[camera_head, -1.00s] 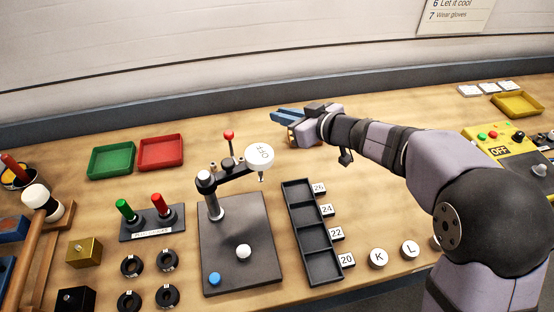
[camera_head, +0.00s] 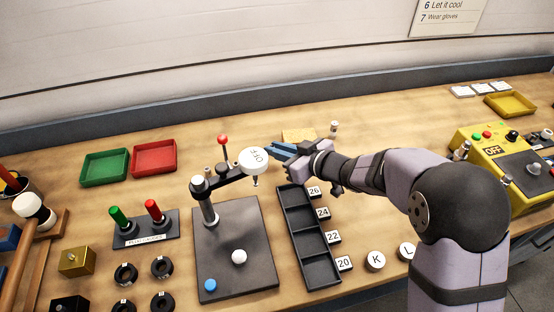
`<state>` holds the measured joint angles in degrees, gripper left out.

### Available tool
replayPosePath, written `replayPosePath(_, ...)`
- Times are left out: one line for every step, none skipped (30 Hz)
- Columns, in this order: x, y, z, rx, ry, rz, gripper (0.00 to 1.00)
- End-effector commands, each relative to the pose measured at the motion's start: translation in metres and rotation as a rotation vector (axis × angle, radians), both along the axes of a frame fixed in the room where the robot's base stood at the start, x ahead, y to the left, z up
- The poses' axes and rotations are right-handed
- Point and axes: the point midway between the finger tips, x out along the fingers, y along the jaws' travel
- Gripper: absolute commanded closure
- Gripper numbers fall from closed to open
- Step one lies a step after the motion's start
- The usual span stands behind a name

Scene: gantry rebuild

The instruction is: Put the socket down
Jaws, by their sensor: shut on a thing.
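My gripper (camera_head: 280,149) has blue fingers. It is over the back end of the black tray, just right of the round white OFF disc. It is shut on the socket, which the fingers and the camera's angle hide. The black tray (camera_head: 312,243) has several compartments in a row, with labels 26, 24, 22 and 20 along its right side. The compartments that show look empty; the back end is partly covered by my gripper.
The OFF disc (camera_head: 254,158) on its stand is very close to my fingertips. A yellow block (camera_head: 298,135) and a small upright post (camera_head: 334,129) are behind my gripper. A yellow control box (camera_head: 481,150) stands at the right. The bench behind the red tray (camera_head: 154,157) is clear.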

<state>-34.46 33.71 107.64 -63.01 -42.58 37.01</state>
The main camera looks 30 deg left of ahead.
Motion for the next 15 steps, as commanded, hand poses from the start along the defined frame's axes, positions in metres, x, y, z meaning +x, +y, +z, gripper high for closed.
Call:
replayPosePath(0.000,0.000,-0.001,0.000,0.001,0.000,1.00)
replayPosePath(0.000,0.000,-0.001,0.001,0.001,0.000,1.00)
replayPosePath(0.000,0.000,-0.001,0.001,0.001,0.000,1.00)
replayPosePath(0.000,0.000,-0.002,0.001,0.001,0.000,1.00)
replayPosePath(0.000,0.000,-0.003,0.000,0.002,-0.001,1.00)
replayPosePath(0.000,0.000,-0.006,0.001,0.003,-0.001,1.00)
replayPosePath(0.000,0.000,-0.009,0.001,0.003,-0.001,1.00)
replayPosePath(0.000,0.000,-0.013,0.000,0.003,0.000,1.00)
replayPosePath(0.000,0.000,-0.018,0.000,0.004,-0.001,1.00)
replayPosePath(0.000,0.000,-0.022,-0.001,0.004,-0.001,1.00)
replayPosePath(0.000,0.000,-0.025,0.000,0.004,-0.001,1.00)
replayPosePath(0.000,0.000,-0.030,-0.001,0.004,-0.001,1.00)
replayPosePath(0.000,0.000,-0.033,-0.001,0.004,0.000,1.00)
replayPosePath(0.000,0.000,-0.035,0.000,0.002,-0.001,1.00)
replayPosePath(0.000,0.000,-0.036,0.002,0.002,-0.001,1.00)
